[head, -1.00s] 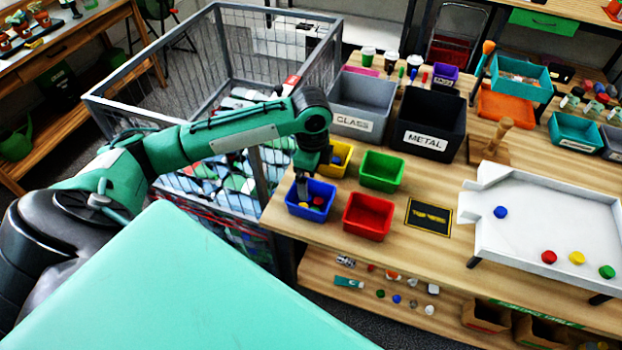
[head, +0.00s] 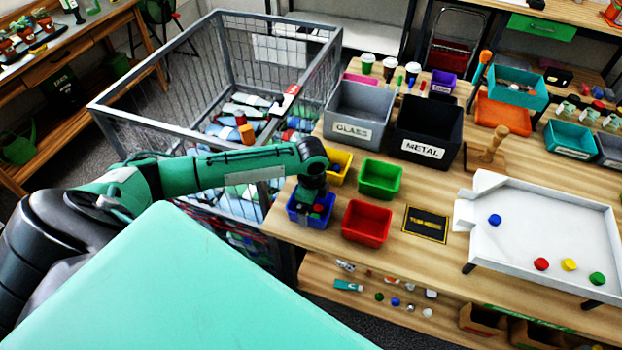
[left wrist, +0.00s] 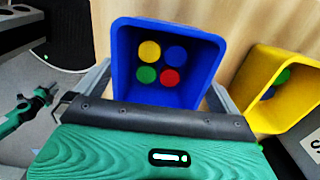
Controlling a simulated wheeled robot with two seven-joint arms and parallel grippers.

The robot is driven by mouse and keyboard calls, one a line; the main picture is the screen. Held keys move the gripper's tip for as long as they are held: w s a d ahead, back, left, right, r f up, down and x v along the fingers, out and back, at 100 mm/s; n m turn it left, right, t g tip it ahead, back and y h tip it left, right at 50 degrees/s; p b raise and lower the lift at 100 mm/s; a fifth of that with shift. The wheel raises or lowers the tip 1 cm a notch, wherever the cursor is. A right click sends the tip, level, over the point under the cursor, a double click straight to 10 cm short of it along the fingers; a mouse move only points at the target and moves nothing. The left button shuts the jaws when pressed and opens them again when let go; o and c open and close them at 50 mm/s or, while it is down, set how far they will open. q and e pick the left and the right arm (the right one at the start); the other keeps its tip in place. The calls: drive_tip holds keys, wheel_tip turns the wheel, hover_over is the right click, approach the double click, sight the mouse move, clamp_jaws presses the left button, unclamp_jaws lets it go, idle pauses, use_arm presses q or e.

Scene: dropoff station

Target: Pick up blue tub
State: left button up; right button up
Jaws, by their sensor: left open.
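The blue tub (head: 306,219) stands near the left front edge of the wooden table. In the left wrist view the blue tub (left wrist: 121,52) holds a yellow, a blue, a green and a red disc. My left gripper (head: 313,201) is low over the tub and partly hides it in the head view. In the left wrist view my left gripper (left wrist: 160,88) is open, with a grey finger on each side of the tub's near end. I cannot tell whether the fingers touch it. My right gripper is not in view.
The yellow tub (head: 341,164), green tub (head: 380,179) and red tub (head: 366,222) stand close by. Grey GLASS (head: 352,128) and black METAL (head: 424,148) bins are behind. A wire cage (head: 118,124) stands left of the table. A white tray (head: 548,245) is at right.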

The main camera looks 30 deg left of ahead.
use_arm(q)
drive_tip(key=shift+f, duration=1.15)
drive_tip(key=c, duration=0.8)
drive_tip(key=shift+r, duration=0.1)
